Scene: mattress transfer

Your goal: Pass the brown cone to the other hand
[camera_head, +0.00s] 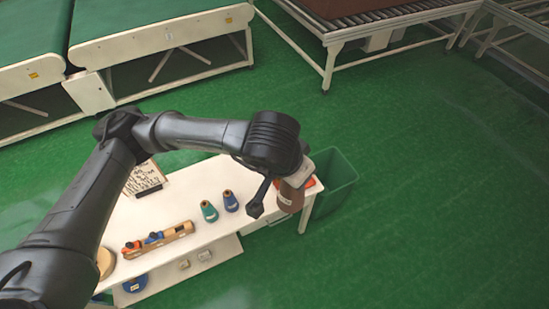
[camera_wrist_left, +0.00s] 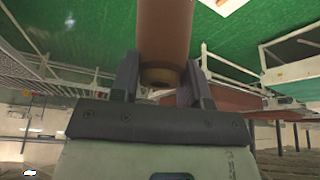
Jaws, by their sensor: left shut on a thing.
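The brown cone (camera_head: 289,196) is at the right end of the white table in the head view, hanging below my left gripper (camera_head: 296,178). In the left wrist view my left gripper (camera_wrist_left: 160,85) is shut on the brown cone (camera_wrist_left: 164,30), with one finger on each side of its narrow end. The cone's wide end points away from the gripper. In the head view the wrist hides the cone's upper part. My right gripper is in neither view.
A white table (camera_head: 200,228) carries a teal cone (camera_head: 209,212), a blue cone (camera_head: 231,202) and a wooden holder (camera_head: 158,240) with small coloured items. A green bin (camera_head: 336,178) stands beyond the table's right end. Green floor (camera_head: 430,200) is clear on the right.

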